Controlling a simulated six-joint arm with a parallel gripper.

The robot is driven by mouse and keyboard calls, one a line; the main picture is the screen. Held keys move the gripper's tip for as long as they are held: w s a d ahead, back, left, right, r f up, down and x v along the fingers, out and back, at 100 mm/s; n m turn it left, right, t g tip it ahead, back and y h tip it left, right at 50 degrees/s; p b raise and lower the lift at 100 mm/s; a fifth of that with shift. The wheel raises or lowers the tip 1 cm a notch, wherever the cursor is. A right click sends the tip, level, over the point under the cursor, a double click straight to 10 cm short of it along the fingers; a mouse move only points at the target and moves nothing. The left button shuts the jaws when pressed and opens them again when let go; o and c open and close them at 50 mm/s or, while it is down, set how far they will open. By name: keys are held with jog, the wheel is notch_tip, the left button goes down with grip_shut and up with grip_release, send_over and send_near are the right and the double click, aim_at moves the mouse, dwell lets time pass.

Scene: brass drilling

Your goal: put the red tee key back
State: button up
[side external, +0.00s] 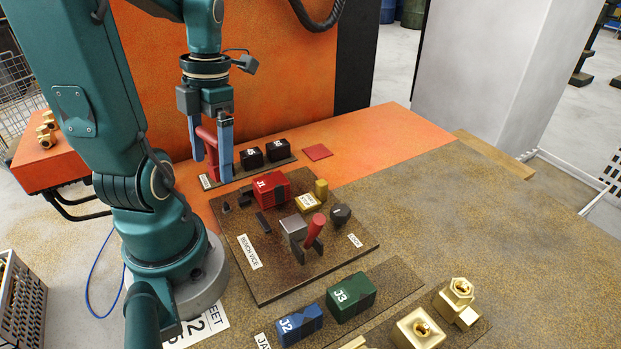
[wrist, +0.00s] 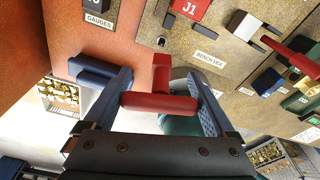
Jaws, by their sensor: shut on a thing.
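The red tee key (side external: 207,134) is held between the blue fingers of my gripper (side external: 212,166). My gripper is shut on its crossbar, which spans the fingers in the wrist view (wrist: 158,102); the stem reaches away from the bar. In the side view the key is above the left end of the dark gauge rail (side external: 220,177). Its lower end is partly hidden by a finger, so I cannot tell whether it touches anything.
Black gauge blocks (side external: 251,158) stand on the rail. A flat red square (side external: 317,152) lies right of it. The bench vice board (side external: 262,284) in front carries a red J1 block (side external: 271,189) and a red-handled vice (side external: 316,226). Blue (side external: 300,325) and green (side external: 351,298) blocks stand nearer.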

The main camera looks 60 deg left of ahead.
jog(key=shift+w+r+m, duration=0.1)
jog(key=shift+m, duration=1.1)
jog(key=w+a+r+m+t+y, duration=0.25)
jog(key=w+a+m, duration=1.35)
jog(key=m, duration=1.2)
jog(key=shift+t+h, duration=0.35)
jog(key=w+d+f, duration=0.2)
jog(key=w, duration=0.1)
jog(key=w+d+f, duration=0.2)
jog(key=w+f, duration=0.1)
jog(key=w+d+f, duration=0.2)
jog(key=w, duration=0.1)
jog(key=shift+w+d+f, duration=0.15)
jog(key=shift+w+d, duration=0.1)
jog(key=shift+w, duration=0.1)
jog(key=shift+f, duration=2)
jog(key=shift+f, duration=0.15)
